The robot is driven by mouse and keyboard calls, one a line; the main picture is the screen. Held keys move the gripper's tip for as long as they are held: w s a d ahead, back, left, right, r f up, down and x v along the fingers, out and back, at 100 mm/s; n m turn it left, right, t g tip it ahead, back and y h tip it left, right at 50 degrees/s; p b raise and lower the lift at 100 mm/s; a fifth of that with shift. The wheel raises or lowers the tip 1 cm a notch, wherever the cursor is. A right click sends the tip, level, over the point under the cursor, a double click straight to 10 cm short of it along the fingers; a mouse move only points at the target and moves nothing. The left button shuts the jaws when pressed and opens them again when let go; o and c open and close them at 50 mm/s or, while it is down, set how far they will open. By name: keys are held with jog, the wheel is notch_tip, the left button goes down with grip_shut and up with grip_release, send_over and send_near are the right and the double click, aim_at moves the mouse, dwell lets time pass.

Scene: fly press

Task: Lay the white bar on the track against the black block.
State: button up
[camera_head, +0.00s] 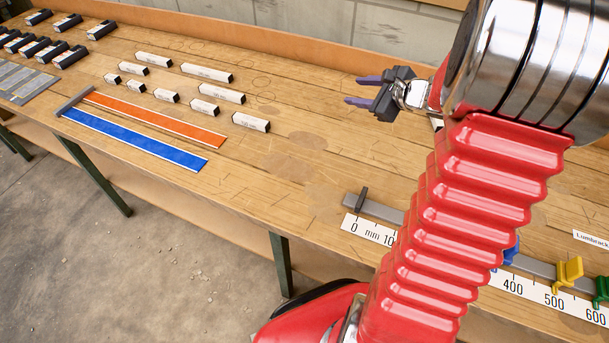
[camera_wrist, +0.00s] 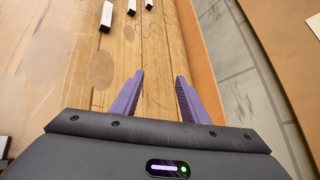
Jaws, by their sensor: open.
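Several white bars of differing lengths lie on the wooden bench in the head view; the nearest to my gripper is a white bar (camera_head: 251,121), with another white bar (camera_head: 221,92) behind it. A grey rail (camera_head: 383,209) lies along the bench's front, with an upright black block (camera_head: 361,199) near its zero end; my arm hides its middle. My gripper (camera_head: 353,89) is open and empty, above the bench's back part, right of the bars. The wrist view shows its purple fingers (camera_wrist: 160,76) apart over bare wood, with a white bar (camera_wrist: 106,16) ahead.
An orange strip (camera_head: 155,118) and a blue strip (camera_head: 135,140) meet a dark crosspiece (camera_head: 75,101) at left. Several black bars (camera_head: 70,57) stand beyond. A millimetre scale (camera_head: 370,231), yellow clip (camera_head: 568,271) and green clip (camera_head: 602,290) line the rail. A raised back board (camera_head: 280,48) edges the bench.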

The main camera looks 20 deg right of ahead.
jog(key=s+a+r+n+g+y, duration=0.1)
jog(key=s+a+r+n+g, duration=0.2)
jog(key=a, duration=0.5)
jog(key=s+a+n+y, duration=0.1)
jog(key=s+a+n, duration=0.2)
jog(key=a+n, duration=0.35)
jog(key=s+a+r+n+g, duration=0.2)
jog(key=s+a+n, duration=0.15)
jog(key=a, duration=0.45)
jog(key=s+a+n+h, duration=0.2)
jog(key=s+n, duration=0.4)
jog(key=s, duration=0.1)
jog(key=s+a+r+n+g+h, duration=0.1)
jog(key=s+a+n+h, duration=0.1)
jog(key=s+n, duration=0.5)
jog(key=shift+s+a+r+n+g+h, duration=0.2)
jog(key=shift+s+n+g+h, duration=0.1)
jog(key=shift+s, duration=0.45)
jog(key=shift+o, duration=0.4)
jog(key=shift+c, duration=0.6)
jog(key=shift+c, duration=0.6)
jog(key=shift+d, duration=0.1)
jog(key=shift+c, duration=0.4)
